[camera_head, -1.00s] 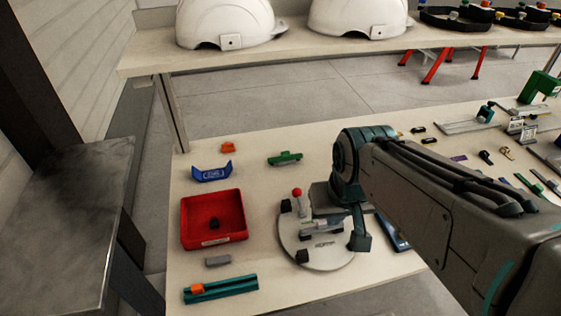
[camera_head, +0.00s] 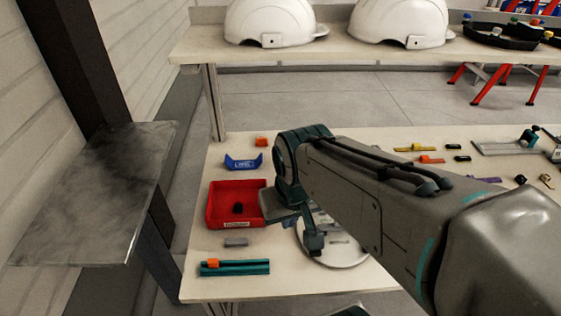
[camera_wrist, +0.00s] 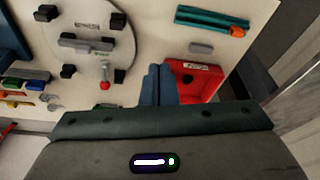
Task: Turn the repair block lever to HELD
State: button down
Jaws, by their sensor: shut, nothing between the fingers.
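The repair block appears to be the round pale plate (camera_wrist: 122,30) with a label, a grey bar and dark blocks. Its lever (camera_wrist: 104,72) has a red ball end and points toward the lower edge of the plate in the wrist view. In the head view the plate (camera_head: 345,254) is mostly hidden behind my arm, and the lever is out of sight. My gripper (camera_wrist: 158,68) is shut and empty, beside the plate, between the lever's red ball and the red tray. It also shows in the head view (camera_head: 314,243). The plate's label is too small to read.
The red tray (camera_head: 221,219) holds a dark piece. A teal rail with an orange slider (camera_head: 235,268), a grey block (camera_head: 236,242) and a blue bracket (camera_head: 244,163) lie nearby. Small tools lie on the right of the table. White helmets (camera_head: 268,22) stand on the shelf behind.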

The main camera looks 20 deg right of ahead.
jog(key=shift+d, duration=0.1)
jog(key=w+d+f+m+h+b, duration=0.1)
jog(key=w+d+f+h+b, duration=0.1)
jog(key=w, duration=0.6)
jog(key=w+d+f+m+h+b, duration=0.1)
jog(key=w+d+f+h+b, duration=0.1)
jog(key=w, duration=0.5)
jog(key=shift+w+d+h+b, duration=0.4)
jog(key=shift+d+b, duration=0.4)
jog(key=shift+d, duration=0.3)
jog(key=shift+f, duration=0.1)
jog(key=x, duration=1)
jog(key=shift+w+d+f+b, duration=0.1)
jog(key=shift+w+d+b, duration=0.1)
jog(key=shift+b, duration=0.2)
jog(key=shift+s+d+f, duration=0.15)
jog(key=shift+d, duration=0.4)
jog(key=shift+s+d+f, duration=0.1)
jog(key=shift+d+f, duration=0.1)
jog(key=shift+d, duration=0.4)
jog(key=shift+d+f, duration=0.3)
jog(key=shift+d, duration=0.15)
